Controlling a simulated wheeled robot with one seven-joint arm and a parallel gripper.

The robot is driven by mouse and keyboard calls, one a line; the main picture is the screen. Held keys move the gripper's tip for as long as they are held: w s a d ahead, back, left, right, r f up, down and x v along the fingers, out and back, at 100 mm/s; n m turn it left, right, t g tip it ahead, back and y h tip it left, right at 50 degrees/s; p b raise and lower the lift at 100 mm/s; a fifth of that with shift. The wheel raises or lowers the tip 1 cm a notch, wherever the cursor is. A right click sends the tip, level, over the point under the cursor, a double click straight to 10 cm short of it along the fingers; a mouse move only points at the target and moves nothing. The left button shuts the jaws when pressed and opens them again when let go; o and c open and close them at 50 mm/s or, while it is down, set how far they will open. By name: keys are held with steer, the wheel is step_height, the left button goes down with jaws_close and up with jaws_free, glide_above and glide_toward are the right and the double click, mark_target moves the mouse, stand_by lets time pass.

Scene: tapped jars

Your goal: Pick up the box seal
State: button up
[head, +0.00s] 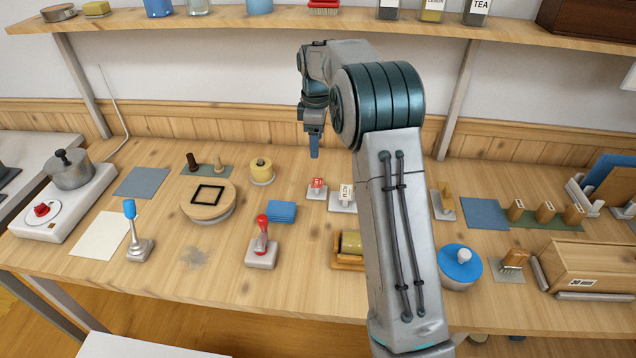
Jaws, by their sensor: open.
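Nothing in view is plainly marked as the box seal, and I cannot tell which piece it is. A black square frame (209,194) lies flat on a round wooden disc (188,212) left of centre. A dark stamp-like piece (192,162) and a light wooden one (219,164) stand on a green mat (188,171) behind it. A wooden box (580,270) with a printed label sits at the right front. My gripper (314,148) is open, points down and hangs above the back of the table, with nothing seen in it.
A hotplate (60,205) with a pot is at left. A shelf (250,27) runs above. My arm hides part of the table.

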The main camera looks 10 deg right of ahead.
glide_above(315, 182)
steer(key=f, duration=0.7)
steer(key=shift+s+d+f, duration=0.15)
steer(key=shift+s, duration=0.05)
steer(key=f, duration=0.1)
steer(key=f+p, duration=0.1)
steer(key=f, duration=0.2)
steer(key=shift+w+a+f, duration=0.25)
steer(key=shift+f, duration=0.55)
steer(key=shift+f, duration=0.25)
steer(key=c, duration=1)
